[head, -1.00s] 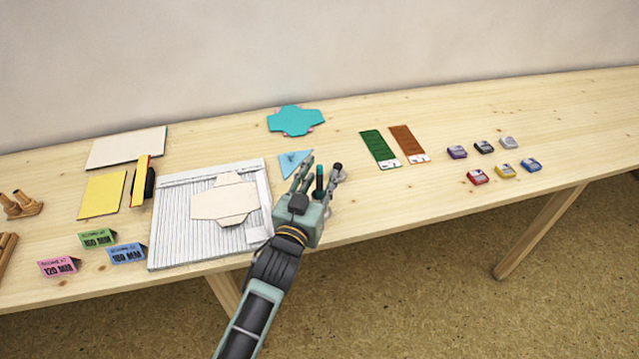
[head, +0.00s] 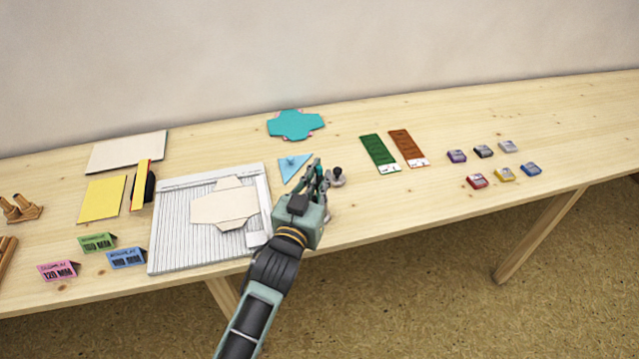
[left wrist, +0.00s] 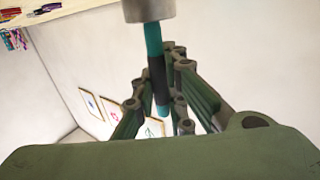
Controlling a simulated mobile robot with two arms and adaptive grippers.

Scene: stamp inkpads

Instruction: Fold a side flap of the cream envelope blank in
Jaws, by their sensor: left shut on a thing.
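The cream envelope blank (head: 222,208) lies on the white grooved scoring board (head: 168,230) in the head view. Its flaps stick out toward the back and front edges and look flat. My left gripper (head: 317,172) is right of the board, its fingers closed around a slim teal tool with a black band. The tool also shows between the fingers in the left wrist view (left wrist: 155,72), one end at a grey cylinder (left wrist: 148,8). I cannot tell whether the tool still stands in a holder. My right gripper is out of view.
A grey stand with a black knob (head: 338,173) is just right of the gripper. A blue triangle (head: 294,167) lies behind it, and a teal blank (head: 296,124) farther back. Green (head: 380,152) and brown strips and several inkpads (head: 477,181) lie right. Label cards (head: 127,259) stand left.

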